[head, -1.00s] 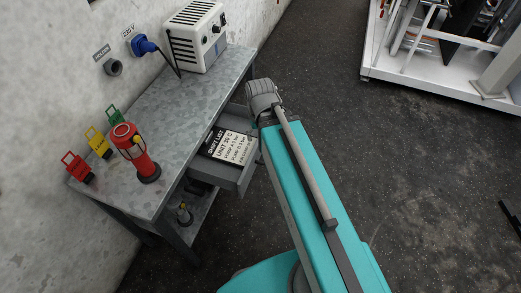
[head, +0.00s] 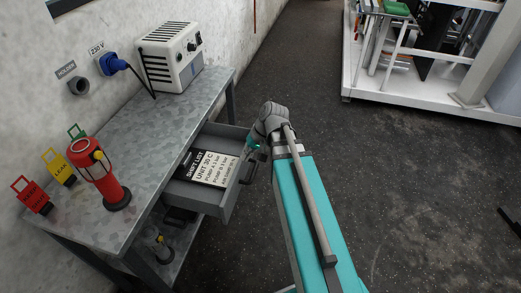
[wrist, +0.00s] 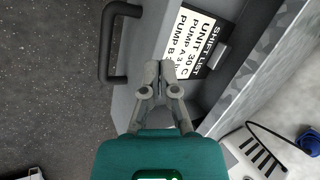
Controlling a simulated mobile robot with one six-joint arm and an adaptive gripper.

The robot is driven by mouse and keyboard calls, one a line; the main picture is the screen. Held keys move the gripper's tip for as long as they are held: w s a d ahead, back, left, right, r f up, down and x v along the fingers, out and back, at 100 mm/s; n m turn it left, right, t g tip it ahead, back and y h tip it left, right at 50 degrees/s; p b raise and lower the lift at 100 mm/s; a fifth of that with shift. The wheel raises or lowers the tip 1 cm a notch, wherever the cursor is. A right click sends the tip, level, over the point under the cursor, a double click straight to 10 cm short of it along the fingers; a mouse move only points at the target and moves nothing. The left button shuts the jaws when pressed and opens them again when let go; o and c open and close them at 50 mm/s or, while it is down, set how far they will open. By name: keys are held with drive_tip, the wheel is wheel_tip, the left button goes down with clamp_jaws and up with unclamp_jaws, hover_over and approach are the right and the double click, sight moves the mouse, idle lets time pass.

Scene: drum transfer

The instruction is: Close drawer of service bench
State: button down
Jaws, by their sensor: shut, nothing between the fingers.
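The grey service bench (head: 135,135) stands against the wall at the left of the head view. Its drawer (head: 236,192) is pulled out, with a dark handle (head: 250,172) on its front. A black and white shift list card (head: 213,168) lies inside. The wrist view shows the drawer front (wrist: 148,42), the handle (wrist: 108,45) and part of the card (wrist: 192,40). My gripper (wrist: 157,70) is shut and empty at the drawer's far front corner. In the head view my gripper (head: 252,148) is partly hidden by my wrist. I cannot tell whether it touches the drawer.
A lower shelf holds a small item. A white rack (head: 440,105) stands far right. Dark floor between is clear.

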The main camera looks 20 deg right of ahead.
drive_tip(key=w+d+f+y+b, duration=0.1)
drive_tip(key=b, duration=0.1)
drive_tip(key=w+d+f+m+t+y+b, duration=0.1)
drive_tip(key=f+b, duration=0.1)
drive_tip(key=w+d+f+y+b, duration=0.1)
drive_tip(key=d+f+b, duration=0.1)
drive_tip(key=b, duration=0.1)
drive_tip(key=shift+w+f+t, duration=0.1)
drive_tip(key=shift+w+t, duration=0.2)
drive_tip(key=shift+t, duration=0.1)
drive_tip(key=w+d+f+m+t+y+b, duration=0.1)
drive_tip(key=d+f+m+t+y+b, duration=0.1)
drive_tip(key=d+b, duration=0.7)
drive_tip(key=w+d+f+m+t+y+b, duration=0.1)
drive_tip(key=w+d+f+t+y+b, duration=0.1)
drive_tip(key=d+t+b, duration=0.3)
drive_tip(key=d+f+y+b, duration=0.1)
drive_tip(key=d+b, duration=0.3)
drive_tip(key=shift+w+d+f+m+t+y+b, duration=0.2)
drive_tip(key=shift+w+d+m+t+y+b, duration=0.1)
drive_tip(key=shift+m+t+y, duration=0.1)
drive_tip(key=shift+a, duration=0.1)
drive_tip(key=x, duration=1.4)
drive_tip(key=shift+w, duration=0.1)
